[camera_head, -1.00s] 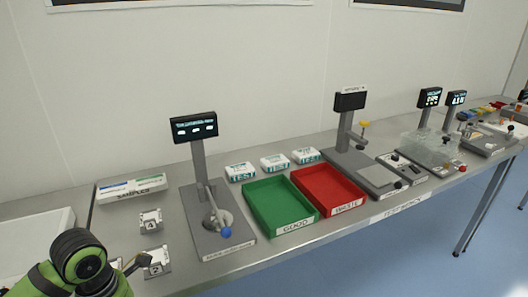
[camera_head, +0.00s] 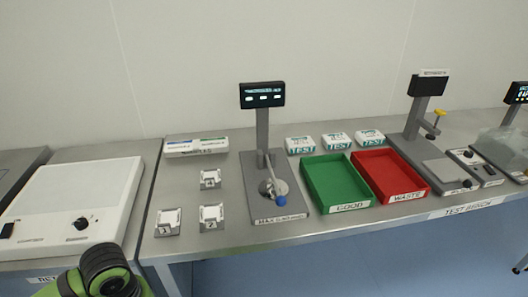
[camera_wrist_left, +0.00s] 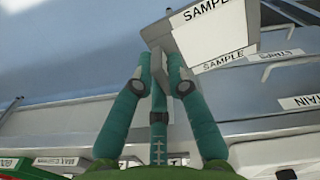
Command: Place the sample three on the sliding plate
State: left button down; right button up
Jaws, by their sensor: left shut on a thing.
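My left gripper (camera_wrist_left: 160,72) shows in the wrist view, its teal fingers shut on a narrow grey piece (camera_wrist_left: 158,62). The piece touches or overlaps a white block printed SAMPLE (camera_wrist_left: 215,35); I cannot tell if they are one object, and no number shows on it. In the head view only my green arm shows at the bottom left, and the gripper is out of frame. A metal holder marked 3 (camera_head: 167,222) stands near the table's front edge, beside a holder marked 2 (camera_head: 211,217). I cannot tell which part is the sliding plate.
A white machine with a black knob (camera_head: 81,224) stands at the left. A samples box (camera_head: 196,147) lies behind the holders. A lever stand (camera_head: 262,130), green tray (camera_head: 337,182), red tray (camera_head: 390,175) and another test stand (camera_head: 430,165) fill the bench to the right.

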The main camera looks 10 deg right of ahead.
aim_at(440, 170)
jog(key=l+z, duration=0.45)
jog(key=i+l+z, duration=0.1)
jog(key=z, duration=0.4)
jog(key=l, duration=0.1)
